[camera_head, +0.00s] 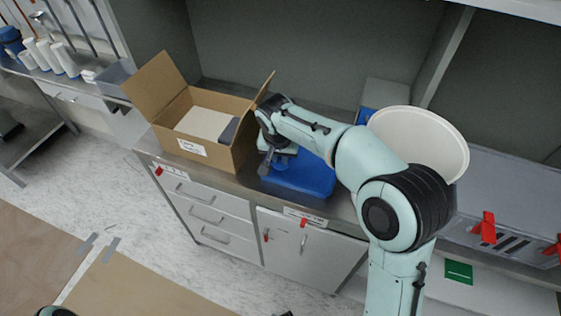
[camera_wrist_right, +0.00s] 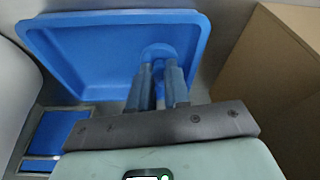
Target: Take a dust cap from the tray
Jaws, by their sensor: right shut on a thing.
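The blue tray (camera_head: 318,183) lies on the grey counter, to the right of the cardboard box. It fills the top of the right wrist view (camera_wrist_right: 90,50). A round blue dust cap (camera_wrist_right: 157,50) shows at the fingertips of my right gripper (camera_wrist_right: 160,72), over the tray. My right gripper (camera_head: 272,160) points down at the tray's left part in the head view and is shut on the cap. I cannot tell whether the cap still touches the tray. I see no other caps in the tray. My left gripper is out of view.
An open cardboard box (camera_head: 182,143) with pale contents stands close to the left of the tray; its side (camera_wrist_right: 275,75) also shows in the right wrist view. A large round white object (camera_head: 440,135) stands at the right, partly behind my arm. Drawers (camera_head: 205,205) lie below the counter.

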